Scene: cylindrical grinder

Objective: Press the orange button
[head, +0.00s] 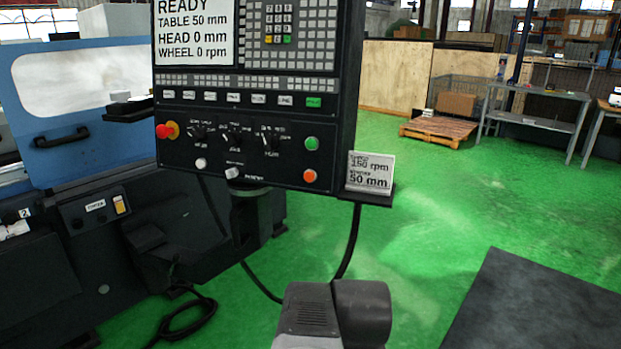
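The orange button (310,176) is a small round button at the lower right of the black control panel (285,150), below a green button (312,143). Nothing covers it in the head view. A grey link of my own arm shows at the bottom middle, below the panel and apart from it. My gripper is not in view, so its state and its distance from the button do not show.
A small sign (370,170) stands on a ledge right of the orange button. A red knob (163,131) sits at the panel's left. The blue grinder (80,140) fills the left. A black cable (350,240) hangs under the panel.

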